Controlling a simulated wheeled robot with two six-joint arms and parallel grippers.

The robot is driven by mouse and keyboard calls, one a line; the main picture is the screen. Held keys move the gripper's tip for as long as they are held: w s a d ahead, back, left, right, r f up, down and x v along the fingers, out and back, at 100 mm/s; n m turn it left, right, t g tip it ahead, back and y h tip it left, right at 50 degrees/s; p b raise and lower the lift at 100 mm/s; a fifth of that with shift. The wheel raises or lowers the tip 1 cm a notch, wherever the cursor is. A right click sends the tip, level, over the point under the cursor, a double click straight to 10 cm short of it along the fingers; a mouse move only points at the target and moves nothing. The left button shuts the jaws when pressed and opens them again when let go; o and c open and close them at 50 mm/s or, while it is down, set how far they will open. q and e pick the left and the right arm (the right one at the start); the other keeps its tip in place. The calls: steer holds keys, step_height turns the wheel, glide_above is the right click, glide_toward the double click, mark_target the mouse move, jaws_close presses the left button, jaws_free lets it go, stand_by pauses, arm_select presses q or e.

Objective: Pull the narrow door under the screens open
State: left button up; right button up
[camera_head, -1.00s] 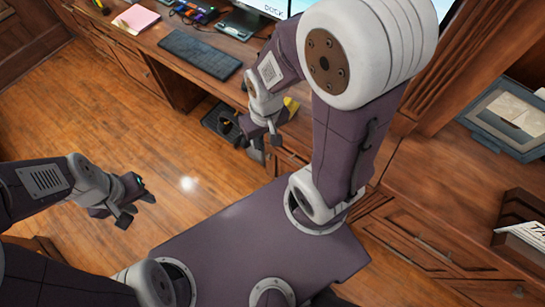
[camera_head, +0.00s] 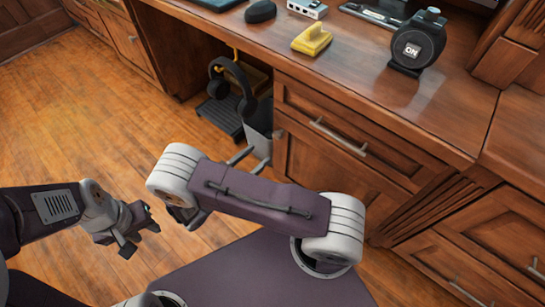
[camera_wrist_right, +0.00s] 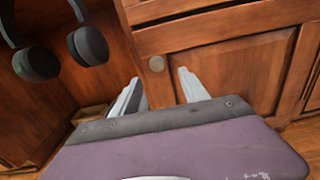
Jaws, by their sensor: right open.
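The narrow wooden door (camera_head: 325,168) sits below a drawer in the desk and looks closed. Its small round knob (camera_head: 279,133) is at the upper left of the door. In the right wrist view the knob (camera_wrist_right: 157,63) shows on the frame of the door (camera_wrist_right: 228,68). My right gripper (camera_wrist_right: 158,84) is open and points at the door, its fingertips on either side just below the knob in that view. In the head view my right gripper (camera_head: 261,154) is partly hidden by its own arm. My left gripper (camera_head: 140,234) is open and empty over the floor.
A drawer with a bar handle (camera_head: 338,136) is above the door. Headphones (camera_head: 230,85) hang in the open knee space left of it. A yellow stapler-like object (camera_head: 312,39) and a dark round device (camera_head: 417,42) stand on the desktop. The floor at left is clear.

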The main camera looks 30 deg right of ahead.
mark_target(276, 137)
steer(key=b+x, duration=0.2)
steer(key=x, duration=0.2)
steer(key=b+x, duration=0.1)
steer(key=x, duration=0.3)
steer(key=shift+w+f+b, duration=0.25)
steer(key=shift+b, duration=0.15)
steer(key=shift+w+d+r+t, duration=0.1)
steer(key=shift+w+d+t, duration=0.05)
steer(key=shift+d+t, duration=0.15)
arm_select(q)
step_height(276, 137, down, 4)
steer(key=shift+f, duration=0.25)
arm_select(e)
jaws_close()
stand_by(0.3)
